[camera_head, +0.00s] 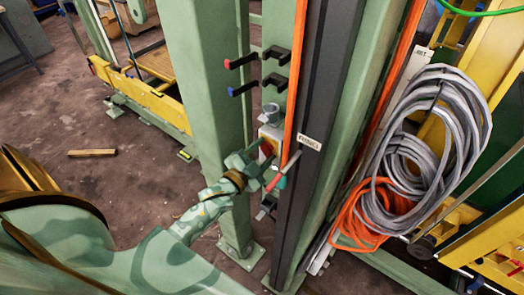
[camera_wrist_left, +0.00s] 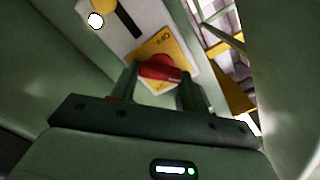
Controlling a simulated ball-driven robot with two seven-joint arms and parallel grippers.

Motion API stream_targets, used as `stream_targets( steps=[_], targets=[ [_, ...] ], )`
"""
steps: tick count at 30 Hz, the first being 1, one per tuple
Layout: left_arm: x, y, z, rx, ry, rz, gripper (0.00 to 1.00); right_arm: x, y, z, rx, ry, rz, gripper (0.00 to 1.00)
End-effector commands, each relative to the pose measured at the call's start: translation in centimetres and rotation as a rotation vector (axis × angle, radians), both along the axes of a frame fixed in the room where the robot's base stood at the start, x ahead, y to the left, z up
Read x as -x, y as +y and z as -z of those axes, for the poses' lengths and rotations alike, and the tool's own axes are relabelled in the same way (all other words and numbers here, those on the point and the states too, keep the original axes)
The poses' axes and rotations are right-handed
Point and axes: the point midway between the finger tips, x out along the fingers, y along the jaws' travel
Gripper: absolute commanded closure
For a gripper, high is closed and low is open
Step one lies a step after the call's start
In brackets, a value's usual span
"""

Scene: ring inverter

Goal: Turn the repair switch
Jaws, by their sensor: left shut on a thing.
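The repair switch is a red knob (camera_wrist_left: 160,68) on a yellow plate (camera_wrist_left: 180,48) marked "OFF" in the left wrist view. In the head view its box (camera_head: 271,132) sits on the green post, and a bit of the red knob (camera_head: 266,149) shows behind my fingers. My left gripper (camera_head: 260,166) reaches up to it from the lower left. In the wrist view the two fingers of my left gripper (camera_wrist_left: 159,88) stand on either side of the knob, shut on it. Part of the knob is hidden by the fingers. My right gripper is not in view.
Black hooks with red (camera_head: 242,62) and blue (camera_head: 244,89) ends stick out above the switch. A dark vertical rail (camera_head: 318,110) and orange strip stand just right. Grey cable coils (camera_head: 455,88) and an orange cable (camera_head: 350,215) hang further right. A wooden piece (camera_head: 92,153) lies on open floor.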

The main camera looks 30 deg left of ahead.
Motion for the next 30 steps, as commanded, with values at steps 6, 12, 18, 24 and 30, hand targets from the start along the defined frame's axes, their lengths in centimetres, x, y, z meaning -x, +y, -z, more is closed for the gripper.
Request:
stream_targets(
  steps=[6, 12, 18, 24, 30],
  targets=[
    [0.0, -0.1, 0.2, -0.203, -0.014, -0.001, 0.77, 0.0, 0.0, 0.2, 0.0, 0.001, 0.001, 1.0],
    [0.1, -0.1, 0.3, -0.386, -0.029, 0.0, 0.77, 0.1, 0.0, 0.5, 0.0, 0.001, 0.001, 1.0],
    [0.1, -0.1, 0.5, -0.544, -0.041, 0.001, 0.77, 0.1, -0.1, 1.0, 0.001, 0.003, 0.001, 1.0],
    [0.1, -0.1, 0.5, -0.661, -0.049, 0.001, 0.77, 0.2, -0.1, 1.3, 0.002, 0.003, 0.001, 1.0],
    [0.1, -0.1, 0.5, -0.729, -0.054, 0.0, 0.77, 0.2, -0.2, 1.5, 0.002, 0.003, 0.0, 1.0]
  ],
)
